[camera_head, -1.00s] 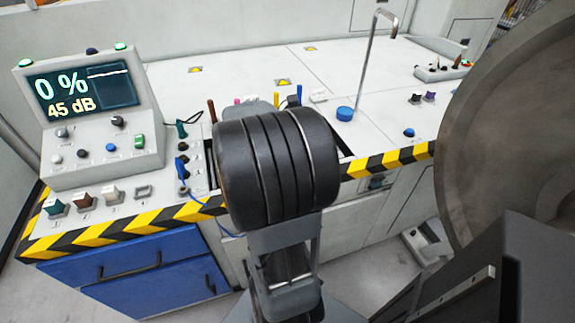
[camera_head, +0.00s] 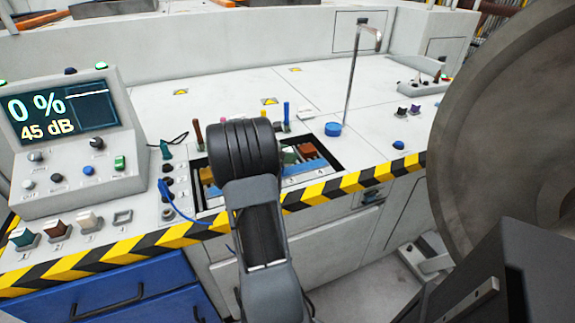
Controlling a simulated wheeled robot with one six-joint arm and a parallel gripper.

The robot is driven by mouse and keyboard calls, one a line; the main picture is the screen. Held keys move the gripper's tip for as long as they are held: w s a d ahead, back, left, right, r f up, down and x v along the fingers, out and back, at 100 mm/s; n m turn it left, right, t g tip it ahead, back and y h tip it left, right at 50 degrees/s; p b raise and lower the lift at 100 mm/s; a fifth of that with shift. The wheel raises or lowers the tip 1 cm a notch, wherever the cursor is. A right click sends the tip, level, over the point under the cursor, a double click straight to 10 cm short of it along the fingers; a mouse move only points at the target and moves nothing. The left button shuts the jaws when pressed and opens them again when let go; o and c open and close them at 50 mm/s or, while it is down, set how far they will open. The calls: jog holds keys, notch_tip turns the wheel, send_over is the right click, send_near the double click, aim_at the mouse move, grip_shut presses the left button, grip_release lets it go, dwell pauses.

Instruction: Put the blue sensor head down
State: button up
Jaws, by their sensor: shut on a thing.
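My arm rises from the bottom centre to a black ribbed joint over the front of the bench. My gripper and anything in it are hidden behind this joint, so its fingers cannot be seen. No blue sensor head can be made out for certain. A recessed tray (camera_head: 330,159) in the bench top shows to the right of the joint, with a green block (camera_head: 289,155) and a red-brown block (camera_head: 307,150) in it. A yellow block (camera_head: 206,175) shows at its left end. My arm covers the tray's middle.
A console (camera_head: 75,135) reads 0 % and 45 dB. Teal, brown and white blocks stand before it, beside an empty holder (camera_head: 122,217). A blue cable (camera_head: 178,212) runs behind my arm. A bent rod (camera_head: 352,75) stands near a blue round part (camera_head: 333,129). A large wheel (camera_head: 500,130) bounds the right.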

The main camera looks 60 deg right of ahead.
jog(key=shift+w+d+f, duration=0.25)
jog(key=shift+d+f, duration=0.05)
jog(key=shift+f, duration=0.2)
jog(key=shift+f+b, duration=0.5)
jog(key=shift+f, duration=1.1)
jog(key=shift+f, duration=0.15)
jog(key=o, duration=1)
jog(key=shift+o, duration=0.2)
